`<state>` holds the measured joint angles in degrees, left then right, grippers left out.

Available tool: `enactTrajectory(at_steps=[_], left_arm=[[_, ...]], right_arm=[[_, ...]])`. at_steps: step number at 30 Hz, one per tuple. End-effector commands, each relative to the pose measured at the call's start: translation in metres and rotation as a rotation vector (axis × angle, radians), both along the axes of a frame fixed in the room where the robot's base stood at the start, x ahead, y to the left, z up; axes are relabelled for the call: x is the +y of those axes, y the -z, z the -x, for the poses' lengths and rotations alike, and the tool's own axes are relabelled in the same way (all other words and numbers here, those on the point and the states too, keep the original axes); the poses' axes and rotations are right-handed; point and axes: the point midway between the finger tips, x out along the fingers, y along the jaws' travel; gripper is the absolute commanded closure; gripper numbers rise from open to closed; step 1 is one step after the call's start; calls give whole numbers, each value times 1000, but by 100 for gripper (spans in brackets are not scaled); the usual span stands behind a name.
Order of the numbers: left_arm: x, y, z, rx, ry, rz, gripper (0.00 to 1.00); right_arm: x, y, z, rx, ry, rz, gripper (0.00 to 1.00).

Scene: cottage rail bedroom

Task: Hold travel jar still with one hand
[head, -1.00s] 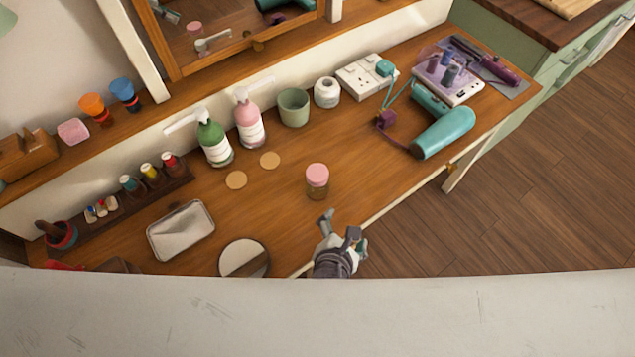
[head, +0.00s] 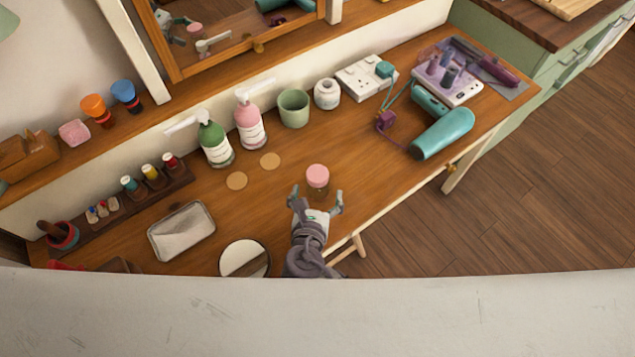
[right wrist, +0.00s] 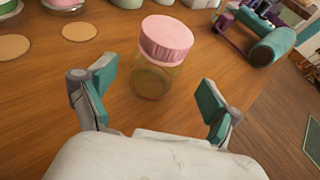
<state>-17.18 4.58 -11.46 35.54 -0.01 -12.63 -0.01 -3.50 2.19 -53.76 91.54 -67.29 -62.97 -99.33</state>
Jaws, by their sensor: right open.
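The travel jar (head: 317,178) has a pink lid and a brownish see-through body. It stands upright on the wooden dresser top near its front edge. My right gripper (head: 316,196) is open, with its fingers spread just in front of the jar. In the right wrist view the jar (right wrist: 163,62) stands ahead of the open fingers, between their lines but beyond the teal pads; I see no contact. My left gripper is not in view.
Two round tan discs (head: 270,161) lie left of the jar. Behind are a green pump bottle (head: 214,145), a pink pump bottle (head: 249,124) and a green cup (head: 294,108). A teal hair dryer (head: 443,134) lies to the right. A round mirror (head: 244,258) lies front left.

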Motion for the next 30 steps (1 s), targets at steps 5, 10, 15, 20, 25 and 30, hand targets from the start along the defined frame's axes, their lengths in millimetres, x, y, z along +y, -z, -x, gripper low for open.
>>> enactTrajectory(at_steps=[5, 10, 15, 20, 25, 30], left_arm=[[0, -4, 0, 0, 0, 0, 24], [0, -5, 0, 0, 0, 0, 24], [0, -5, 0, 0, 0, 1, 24], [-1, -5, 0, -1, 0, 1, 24], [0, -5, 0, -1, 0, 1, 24], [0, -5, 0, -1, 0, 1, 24]], right_arm=[[0, 7, -29, -2, 1, 2, 11], [-1, 13, -41, -1, 0, -1, 11], [-1, 13, -41, 0, 1, -2, 11], [-1, 13, -41, 0, 1, -2, 29], [-1, 13, -41, 0, 0, -1, 57], [-1, 13, -41, -1, 1, -2, 81]])
